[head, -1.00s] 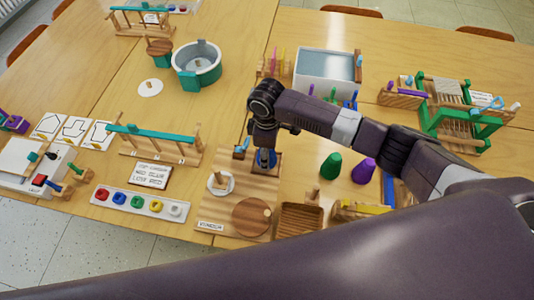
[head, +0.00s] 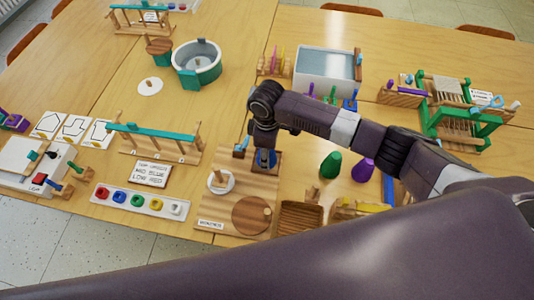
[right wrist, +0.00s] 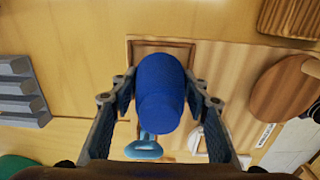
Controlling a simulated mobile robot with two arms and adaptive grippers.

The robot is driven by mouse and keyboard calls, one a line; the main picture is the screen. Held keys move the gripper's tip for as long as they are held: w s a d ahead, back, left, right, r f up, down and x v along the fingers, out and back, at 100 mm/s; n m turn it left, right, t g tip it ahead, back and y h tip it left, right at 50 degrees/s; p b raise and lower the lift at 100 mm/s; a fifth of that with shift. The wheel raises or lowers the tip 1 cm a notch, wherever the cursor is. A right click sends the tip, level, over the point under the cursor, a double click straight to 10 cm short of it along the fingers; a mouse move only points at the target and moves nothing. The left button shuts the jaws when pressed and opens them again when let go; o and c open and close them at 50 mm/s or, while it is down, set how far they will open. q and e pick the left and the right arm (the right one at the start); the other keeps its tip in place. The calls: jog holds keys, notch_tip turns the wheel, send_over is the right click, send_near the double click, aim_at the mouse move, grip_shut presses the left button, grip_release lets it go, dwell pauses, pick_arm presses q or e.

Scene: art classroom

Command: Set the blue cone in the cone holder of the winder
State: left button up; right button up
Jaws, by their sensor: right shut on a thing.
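My right gripper (right wrist: 162,105) is shut on the blue cone (right wrist: 162,85), with one finger on each side of it. In the head view the blue cone (head: 264,158) shows under my right gripper (head: 264,148), at the upper right corner of the wooden winder board (head: 212,210). A square wooden frame, apparently the cone holder (right wrist: 135,52), shows behind the cone in the right wrist view. The cone hides the middle of the frame, so I cannot tell if it is seated. My left gripper is not in view.
A green cone (head: 331,165) and a purple cone (head: 363,171) stand right of the winder. A blue guide loop (right wrist: 144,149) is close to the gripper. A wooden tray (head: 299,217) lies beside the board. My right arm crosses over the table.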

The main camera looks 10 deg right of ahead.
jog(key=o, duration=1.4)
jog(key=shift+c, duration=0.2)
jog(key=shift+r, duration=0.1)
notch_tip(320, 180, up, 12)
jog(key=shift+f, duration=0.1)
jog(key=shift+s+f, duration=0.1)
